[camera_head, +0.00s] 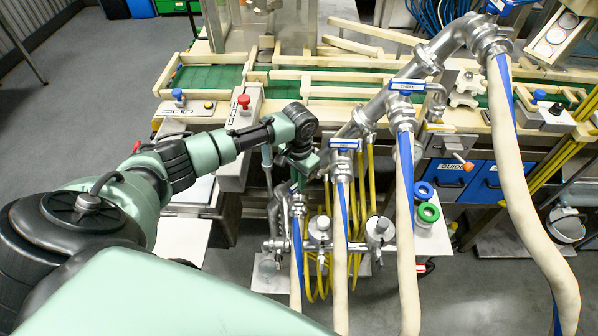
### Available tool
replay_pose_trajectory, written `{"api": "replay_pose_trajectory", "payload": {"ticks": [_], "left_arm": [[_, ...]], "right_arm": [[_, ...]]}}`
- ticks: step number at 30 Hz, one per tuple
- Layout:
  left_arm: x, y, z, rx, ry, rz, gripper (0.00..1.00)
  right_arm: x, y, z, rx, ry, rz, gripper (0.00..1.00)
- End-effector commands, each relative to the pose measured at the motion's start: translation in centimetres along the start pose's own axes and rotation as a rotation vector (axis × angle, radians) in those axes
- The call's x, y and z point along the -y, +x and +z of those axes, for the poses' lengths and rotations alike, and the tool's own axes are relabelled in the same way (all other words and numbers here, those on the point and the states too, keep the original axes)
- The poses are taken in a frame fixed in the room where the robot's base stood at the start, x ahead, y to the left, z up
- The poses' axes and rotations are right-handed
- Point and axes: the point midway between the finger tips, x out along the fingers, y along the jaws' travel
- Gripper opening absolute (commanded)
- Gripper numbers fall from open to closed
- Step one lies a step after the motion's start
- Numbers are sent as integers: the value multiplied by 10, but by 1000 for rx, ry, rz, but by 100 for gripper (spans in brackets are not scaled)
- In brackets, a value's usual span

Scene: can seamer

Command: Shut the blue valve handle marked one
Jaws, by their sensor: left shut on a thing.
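My left gripper (300,180) reaches down to the leftmost valve of the slanting steel pipe (372,108). It is shut on that valve's handle, which my wrist and fingers mostly hide; by its place in the row I take it as the blue handle marked one. Its label and exact angle cannot be read. The second blue handle (345,144) lies crosswise to its hose just to the right. The third blue handle (407,86), whose label seems to read THREE, also lies crosswise. Another blue handle (502,5) shows at the top edge. My right gripper is not in view.
Cream hoses (407,230) with blue stripes hang from the valves. Yellow hoses (322,225) hang close behind. A red button (243,101) and a blue button (178,94) stand on boxes by the green conveyor (210,78). Open floor (90,110) lies at left.

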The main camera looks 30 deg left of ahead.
Motion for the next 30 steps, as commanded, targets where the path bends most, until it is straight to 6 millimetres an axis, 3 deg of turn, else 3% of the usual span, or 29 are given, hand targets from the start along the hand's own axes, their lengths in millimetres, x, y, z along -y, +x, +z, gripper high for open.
{"api": "replay_pose_trajectory", "payload": {"ticks": [19,20,21,30], "left_arm": [[0,0,0,-1,53,0,0],[0,0,0,-1,53,0,20],[0,0,0,-1,53,0,31],[0,0,0,-1,53,0,33]], "right_arm": [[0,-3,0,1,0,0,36],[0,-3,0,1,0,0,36],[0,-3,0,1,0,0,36],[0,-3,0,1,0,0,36]]}}
